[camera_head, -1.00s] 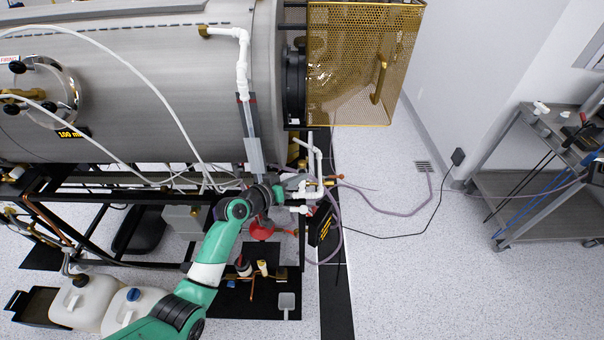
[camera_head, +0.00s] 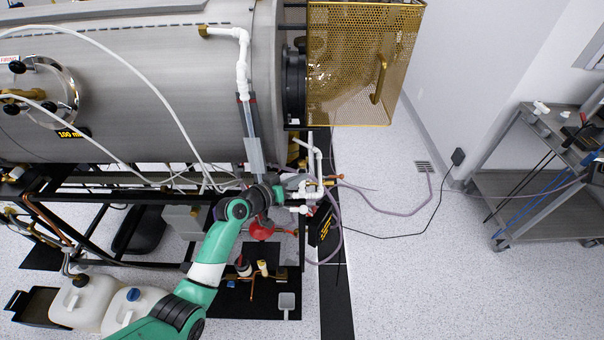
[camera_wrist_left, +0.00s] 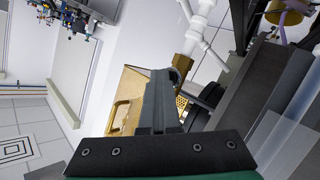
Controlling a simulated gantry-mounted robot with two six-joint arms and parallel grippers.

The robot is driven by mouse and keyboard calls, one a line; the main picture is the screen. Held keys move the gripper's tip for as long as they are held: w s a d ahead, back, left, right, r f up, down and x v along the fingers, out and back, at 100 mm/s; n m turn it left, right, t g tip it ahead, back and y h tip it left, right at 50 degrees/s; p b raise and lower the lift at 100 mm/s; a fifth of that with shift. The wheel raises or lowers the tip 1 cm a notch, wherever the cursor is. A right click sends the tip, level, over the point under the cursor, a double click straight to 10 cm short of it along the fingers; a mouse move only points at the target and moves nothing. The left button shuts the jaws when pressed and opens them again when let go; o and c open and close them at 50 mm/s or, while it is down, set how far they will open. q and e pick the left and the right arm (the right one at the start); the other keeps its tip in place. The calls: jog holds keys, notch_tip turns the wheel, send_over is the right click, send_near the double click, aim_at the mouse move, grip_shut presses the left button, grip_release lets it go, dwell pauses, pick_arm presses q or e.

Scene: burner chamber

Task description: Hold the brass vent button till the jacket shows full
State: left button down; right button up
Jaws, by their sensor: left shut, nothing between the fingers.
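My left gripper (camera_head: 290,182) is among the white pipes below the right end of the steel jacket (camera_head: 140,85). In the left wrist view its dark fingers (camera_wrist_left: 166,82) are shut with nothing between them. A brass fitting (camera_wrist_left: 189,42) on a white pipe is just beyond the fingertips; I cannot tell whether they touch it. The vent button is not clearly distinguishable, and the fingers may hide it. A clear sight tube (camera_head: 254,152) runs down the jacket's right part; its level is too small to read. My right gripper is not in view.
A perforated brass guard (camera_head: 350,60) stands at the jacket's right end. A black frame (camera_head: 105,215) and hoses crowd the space around my arm. White jugs (camera_head: 85,300) stand at lower left, a grey cart (camera_head: 530,190) at right. The floor between is mostly clear.

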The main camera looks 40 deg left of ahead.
pick_arm(q)
jog(key=shift+s+r, duration=0.1)
dwell(0.8)
jog(key=shift+s+d+p, duration=0.5)
jog(key=shift+d+p, duration=0.05)
jog(key=shift+p, duration=0.15)
jog(key=s+d+p, duration=0.1)
jog(key=s, duration=0.1)
jog(key=s+d+p, duration=0.1)
jog(key=d+p, duration=0.1)
jog(key=shift+s+d+p, duration=0.2)
jog(key=shift+s+p, duration=0.1)
jog(key=shift+s, duration=0.05)
dwell(0.3)
